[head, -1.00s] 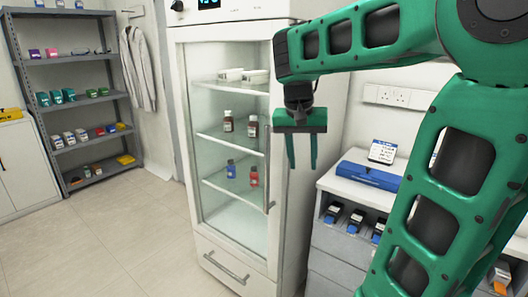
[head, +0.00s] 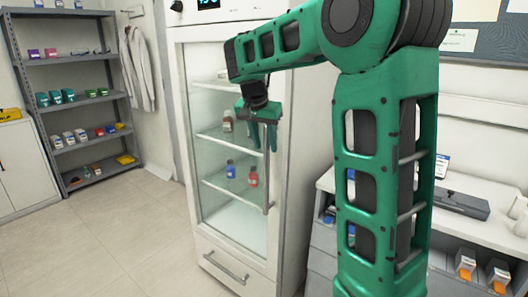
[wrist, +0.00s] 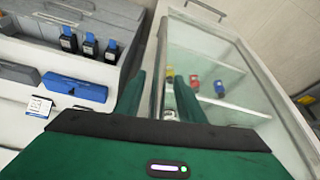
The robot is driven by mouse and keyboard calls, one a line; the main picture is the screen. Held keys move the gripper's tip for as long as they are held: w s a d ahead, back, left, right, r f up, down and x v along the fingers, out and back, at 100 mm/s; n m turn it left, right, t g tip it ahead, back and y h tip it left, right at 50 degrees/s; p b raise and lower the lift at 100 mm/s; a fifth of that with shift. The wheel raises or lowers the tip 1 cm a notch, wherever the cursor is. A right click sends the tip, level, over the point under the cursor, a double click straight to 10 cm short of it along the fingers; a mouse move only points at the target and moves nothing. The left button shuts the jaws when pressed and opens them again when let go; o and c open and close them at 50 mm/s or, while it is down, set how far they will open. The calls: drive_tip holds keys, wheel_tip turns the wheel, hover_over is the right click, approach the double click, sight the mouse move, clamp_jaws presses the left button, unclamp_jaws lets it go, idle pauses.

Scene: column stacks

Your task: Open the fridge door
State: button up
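The fridge (head: 298,150) is a tall white cabinet with a glass door (head: 212,205), which is closed. A vertical grey bar handle (head: 269,190) runs along the door's right side. My gripper (head: 264,150) is in front of the handle's upper part, with its green fingers pointing down. In the wrist view, the fingers of my gripper (wrist: 157,95) are apart, with the white door frame (wrist: 268,95) and glass close by on the right.
Bottles (head: 241,172) stand on the shelves inside the fridge. A lower drawer handle (head: 225,268) is beneath the door. A counter with a toolbox (head: 462,204) and small boxes (head: 466,264) is at right. Open floor (head: 110,245) lies left of the fridge.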

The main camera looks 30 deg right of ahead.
sight(267, 149)
drive_tip(key=shift+x, duration=1.65)
drive_tip(key=shift+r, duration=0.1)
clamp_jaws()
drive_tip(key=shift+a, duration=0.1)
